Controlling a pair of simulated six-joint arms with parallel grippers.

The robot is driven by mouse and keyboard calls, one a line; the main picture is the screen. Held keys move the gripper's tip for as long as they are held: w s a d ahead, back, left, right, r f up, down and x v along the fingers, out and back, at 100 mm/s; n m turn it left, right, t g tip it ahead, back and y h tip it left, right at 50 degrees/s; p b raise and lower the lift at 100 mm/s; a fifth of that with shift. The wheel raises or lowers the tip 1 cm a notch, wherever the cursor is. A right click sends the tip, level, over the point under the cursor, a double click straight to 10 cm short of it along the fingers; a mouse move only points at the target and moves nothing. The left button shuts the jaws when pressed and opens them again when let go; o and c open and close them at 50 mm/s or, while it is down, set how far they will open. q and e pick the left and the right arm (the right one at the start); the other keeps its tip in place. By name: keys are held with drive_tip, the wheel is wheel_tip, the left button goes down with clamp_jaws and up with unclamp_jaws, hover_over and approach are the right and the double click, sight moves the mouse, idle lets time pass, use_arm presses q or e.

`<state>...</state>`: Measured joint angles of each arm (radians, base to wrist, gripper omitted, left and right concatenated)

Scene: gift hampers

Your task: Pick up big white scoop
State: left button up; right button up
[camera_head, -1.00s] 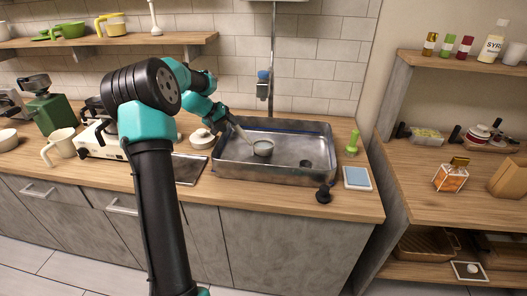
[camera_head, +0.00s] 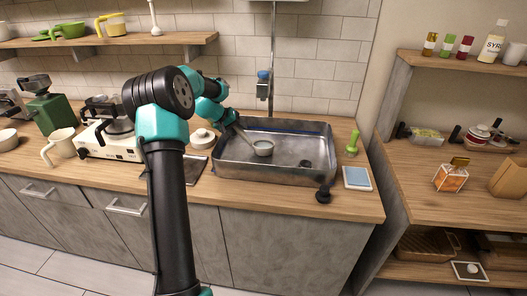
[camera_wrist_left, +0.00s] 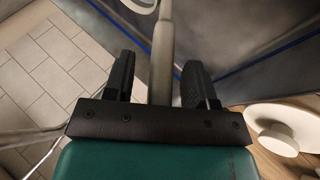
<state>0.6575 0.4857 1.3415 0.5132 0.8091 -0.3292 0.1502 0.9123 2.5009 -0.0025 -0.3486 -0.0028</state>
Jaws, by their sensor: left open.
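The big white scoop (camera_head: 263,148) rests in the metal sink, bowl toward the sink's middle and handle slanting up over the left back side. My left gripper (camera_head: 234,121) is at the upper end of that handle. In the left wrist view, the pale handle (camera_wrist_left: 162,50) runs between the two black fingers of my left gripper (camera_wrist_left: 158,72). The fingers are open, with a gap visible on each side of the handle. Part of the scoop's bowl shows at the top edge there. My right gripper is not in view.
The metal sink (camera_head: 260,178) has raised walls around the scoop. A white lidded pot (camera_head: 202,140) stands left of the sink, close to my arm. A green brush (camera_head: 352,144) and a blue-and-white pad (camera_head: 357,178) sit on the right.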

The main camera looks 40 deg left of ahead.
use_arm(q)
drive_tip(key=shift+c, duration=0.2)
clamp_jaws()
idle(0.4)
